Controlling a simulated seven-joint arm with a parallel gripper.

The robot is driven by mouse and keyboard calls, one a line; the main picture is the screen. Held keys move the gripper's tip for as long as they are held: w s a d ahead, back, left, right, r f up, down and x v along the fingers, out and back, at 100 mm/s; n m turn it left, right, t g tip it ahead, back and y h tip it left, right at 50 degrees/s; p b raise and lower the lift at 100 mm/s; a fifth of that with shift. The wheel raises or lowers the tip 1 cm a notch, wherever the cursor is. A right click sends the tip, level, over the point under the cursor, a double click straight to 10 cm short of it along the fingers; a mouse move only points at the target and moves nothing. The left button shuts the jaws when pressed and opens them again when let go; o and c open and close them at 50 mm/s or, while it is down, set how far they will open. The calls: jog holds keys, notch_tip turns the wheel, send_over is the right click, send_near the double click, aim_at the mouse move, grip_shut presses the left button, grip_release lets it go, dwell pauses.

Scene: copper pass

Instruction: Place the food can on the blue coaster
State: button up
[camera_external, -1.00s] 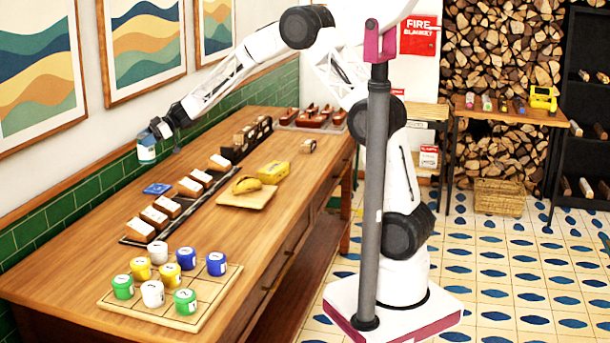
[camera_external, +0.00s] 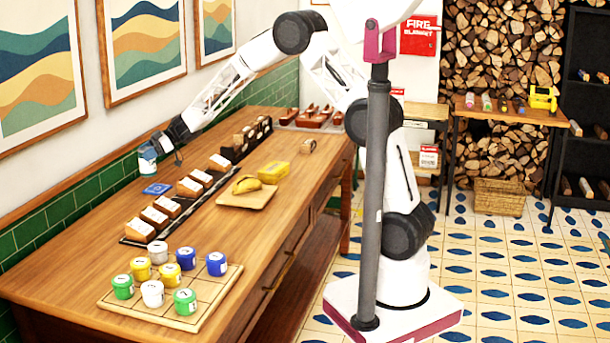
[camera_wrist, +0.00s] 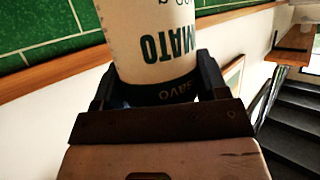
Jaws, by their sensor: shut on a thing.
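The food can (camera_wrist: 150,45), cream with dark lettering that reads upside down as "TOMATO" in part, fills the top middle of the wrist view. My gripper (camera_wrist: 158,90) is shut on it, with one finger on each side. In the external view the can (camera_external: 147,166) is small, light and blue, held by my gripper (camera_external: 152,150) above the table near the wall. The blue coaster (camera_external: 157,188) lies flat on the table just below and slightly right of the can in the picture. A gap seems to show between them.
A board with several coloured jars (camera_external: 216,263) lies at the near end. The green-tiled wall (camera_external: 68,203) is close.

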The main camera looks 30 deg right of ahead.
aim_at(148, 164)
jog(key=shift+f, duration=2.35)
jog(key=shift+f, duration=0.1)
jog(key=o, duration=1.2)
jog(key=shift+f, duration=0.1)
jog(key=shift+r, duration=0.2)
jog(key=v, duration=0.3)
jog(key=shift+r, duration=0.2)
notch_tip(148, 164, up, 5)
jog(key=shift+f, duration=0.1)
jog(key=shift+r, duration=0.85)
